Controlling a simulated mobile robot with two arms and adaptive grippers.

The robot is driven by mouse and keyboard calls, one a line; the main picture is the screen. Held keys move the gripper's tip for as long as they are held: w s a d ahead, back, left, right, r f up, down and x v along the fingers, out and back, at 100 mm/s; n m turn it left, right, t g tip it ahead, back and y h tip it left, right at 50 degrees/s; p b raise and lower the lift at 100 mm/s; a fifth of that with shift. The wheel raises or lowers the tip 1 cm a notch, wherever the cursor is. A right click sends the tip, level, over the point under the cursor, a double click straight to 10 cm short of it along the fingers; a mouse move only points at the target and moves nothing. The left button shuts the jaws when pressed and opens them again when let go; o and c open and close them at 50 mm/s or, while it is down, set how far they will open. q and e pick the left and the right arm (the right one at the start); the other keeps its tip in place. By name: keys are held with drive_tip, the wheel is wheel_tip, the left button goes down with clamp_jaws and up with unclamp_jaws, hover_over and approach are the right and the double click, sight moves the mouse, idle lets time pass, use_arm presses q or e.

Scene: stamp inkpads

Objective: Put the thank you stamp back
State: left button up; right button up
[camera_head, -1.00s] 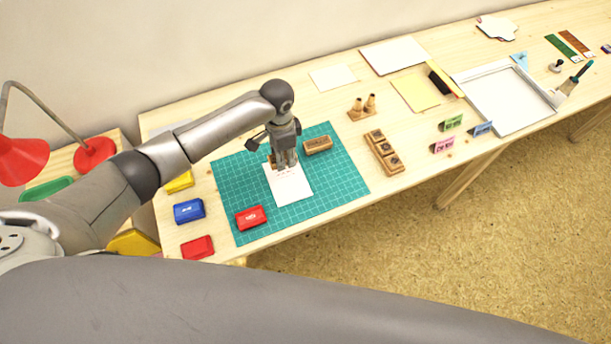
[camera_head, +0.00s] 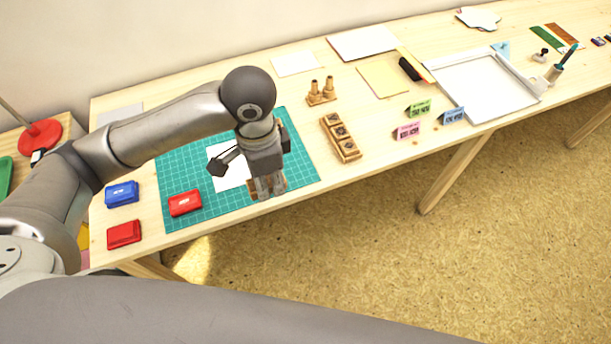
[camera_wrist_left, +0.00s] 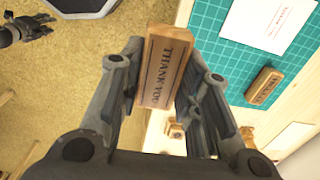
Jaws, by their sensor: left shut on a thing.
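My left gripper (camera_head: 268,190) is shut on the wooden thank you stamp (camera_wrist_left: 163,70), whose "THANK YOU" label faces the left wrist camera. In the head view the fingers mostly hide this stamp, and the gripper is above the near edge of the green cutting mat (camera_head: 205,213). A white card (camera_head: 226,176) lies on the mat; the left wrist view shows red print on it (camera_wrist_left: 268,20). Another wooden stamp (camera_wrist_left: 263,87) lies on the mat there. A dark gripper at the wrist view's upper left, seemingly my right one (camera_wrist_left: 25,30), is too small to read.
A wooden tray with stamps (camera_head: 354,156) and a stand with two wooden pegs (camera_head: 321,100) are right of the mat. A red inkpad (camera_head: 185,203) lies on the mat; blue (camera_head: 122,194) and red (camera_head: 124,235) inkpads lie left. Small colored signs (camera_head: 408,132) stand near the front edge.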

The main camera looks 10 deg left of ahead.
use_arm(q)
drive_tip(key=shift+s+d, duration=0.1)
drive_tip(key=shift+s, duration=0.05)
drive_tip(key=w+f, duration=0.4)
drive_tip(key=w, duration=0.5)
hover_over(290, 168)
drive_tip(key=s, duration=0.1)
wheel_tip(290, 168, down, 5)
drive_tip(key=shift+r, duration=0.15)
drive_tip(key=shift+w+f, duration=0.5)
drive_tip(key=shift+f, duration=0.2)
drive_tip(key=shift+f+p, duration=0.3)
drive_tip(key=shift+f, duration=1.15)
drive_tip(key=shift+s, duration=0.1)
drive_tip(key=shift+f, duration=0.1)
drive_tip(key=o, duration=0.9)
drive_tip(key=shift+c, duration=0.2)
